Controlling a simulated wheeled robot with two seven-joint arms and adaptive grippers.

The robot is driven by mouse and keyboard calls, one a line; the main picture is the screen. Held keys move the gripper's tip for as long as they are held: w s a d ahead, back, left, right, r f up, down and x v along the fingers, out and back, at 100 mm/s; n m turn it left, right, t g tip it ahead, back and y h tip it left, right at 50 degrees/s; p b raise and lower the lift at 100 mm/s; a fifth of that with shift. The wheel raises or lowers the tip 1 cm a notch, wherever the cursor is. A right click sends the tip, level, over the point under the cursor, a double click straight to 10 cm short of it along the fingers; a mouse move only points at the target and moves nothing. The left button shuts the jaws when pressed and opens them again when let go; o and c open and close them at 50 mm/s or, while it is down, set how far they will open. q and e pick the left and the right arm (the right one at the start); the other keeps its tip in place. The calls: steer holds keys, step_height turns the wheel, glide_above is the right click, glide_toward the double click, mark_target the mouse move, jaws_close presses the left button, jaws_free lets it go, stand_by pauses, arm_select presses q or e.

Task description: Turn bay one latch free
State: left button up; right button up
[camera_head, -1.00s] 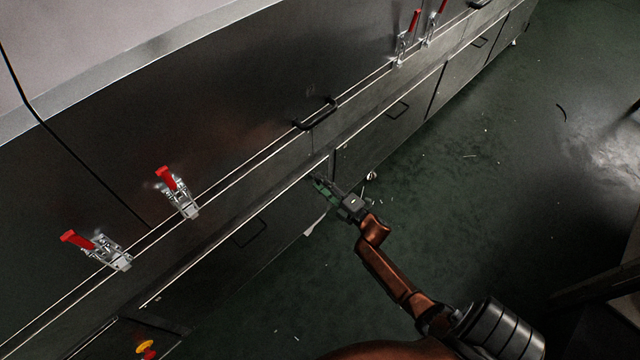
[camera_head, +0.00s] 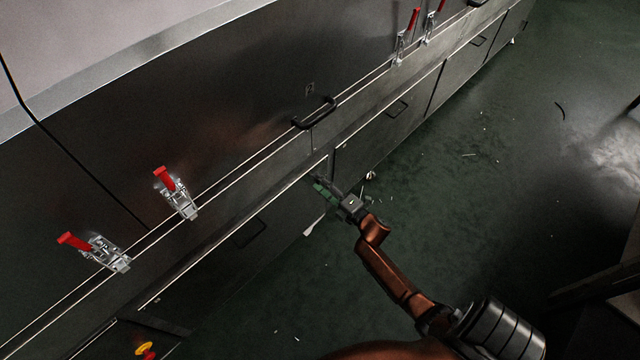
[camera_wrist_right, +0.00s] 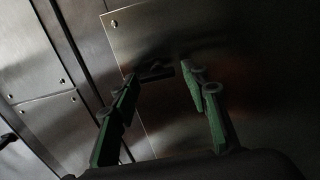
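Several toggle latches with red handles sit along the ledge of the dark metal dryer in the head view. One latch (camera_head: 178,195) is left of centre, another (camera_head: 97,250) is at the far left. A third (camera_head: 404,38) and a fourth (camera_head: 431,27) are at the top right. I cannot tell which belongs to bay one. My right gripper (camera_head: 320,184), with green fingers, is near the lower front panels, apart from all the latches. In the right wrist view its fingers (camera_wrist_right: 164,76) are spread with no latch between them. My left gripper is out of view.
A black bar handle (camera_head: 315,113) is on the upper panel, above my right gripper. Smaller handles (camera_head: 249,234) are on the lower panels. A yellow and red button (camera_head: 145,349) is at the bottom left. The green floor (camera_head: 480,170) right of the dryer is largely clear.

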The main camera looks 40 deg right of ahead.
steer(key=shift+o, duration=0.5)
steer(key=s+d, duration=0.1)
steer(key=s, duration=1.1)
